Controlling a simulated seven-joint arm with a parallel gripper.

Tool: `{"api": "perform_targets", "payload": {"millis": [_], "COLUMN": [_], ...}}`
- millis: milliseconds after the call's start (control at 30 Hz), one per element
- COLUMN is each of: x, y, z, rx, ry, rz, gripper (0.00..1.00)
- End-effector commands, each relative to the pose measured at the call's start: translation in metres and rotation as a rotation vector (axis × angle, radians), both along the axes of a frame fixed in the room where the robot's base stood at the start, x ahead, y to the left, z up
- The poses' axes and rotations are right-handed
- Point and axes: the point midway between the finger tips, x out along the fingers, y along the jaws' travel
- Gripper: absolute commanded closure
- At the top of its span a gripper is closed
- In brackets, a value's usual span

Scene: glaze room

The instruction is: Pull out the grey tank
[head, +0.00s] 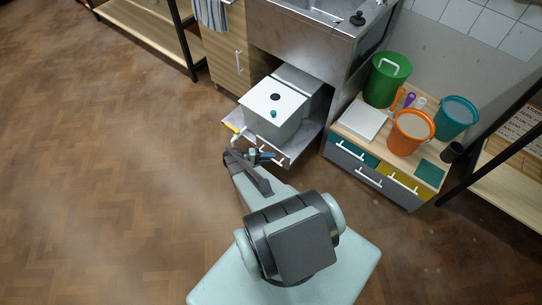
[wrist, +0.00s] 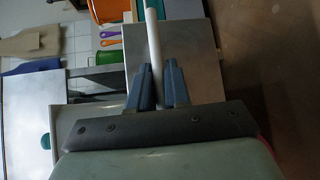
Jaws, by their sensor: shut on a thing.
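The grey tank (head: 276,124) is a box with a white lid that has a dark round hole and a teal knob. It stands on a pull-out platform (head: 308,136) that sticks out from under the steel sink unit. A white bar handle (head: 270,150) runs along the platform's front. My gripper (head: 260,156) is at this front side, low and next to the handle. In the wrist view, my gripper's blue fingers (wrist: 158,75) are closed around the white bar (wrist: 153,40), in front of a grey panel. The tank's back is partly hidden under the sink.
A low cabinet (head: 370,170) with coloured drawers stands to the right, bearing a green bucket (head: 387,80), an orange bucket (head: 410,132) and a teal bucket (head: 456,117). A wooden cabinet (head: 225,50) is at the left. The wooden floor (head: 110,170) at left is clear.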

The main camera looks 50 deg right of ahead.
Motion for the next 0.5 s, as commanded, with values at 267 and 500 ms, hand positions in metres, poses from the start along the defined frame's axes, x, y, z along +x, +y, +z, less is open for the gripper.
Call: {"api": "perform_targets", "payload": {"millis": [267, 500], "x": [0.0016, 0.0008], "y": [-0.0013, -0.0014], "z": [0.0009, 0.0007], "rx": [-0.004, -0.003], "ry": [-0.001, 0.0], "rz": [0.002, 0.001], "gripper": [0.81, 0.65]}}
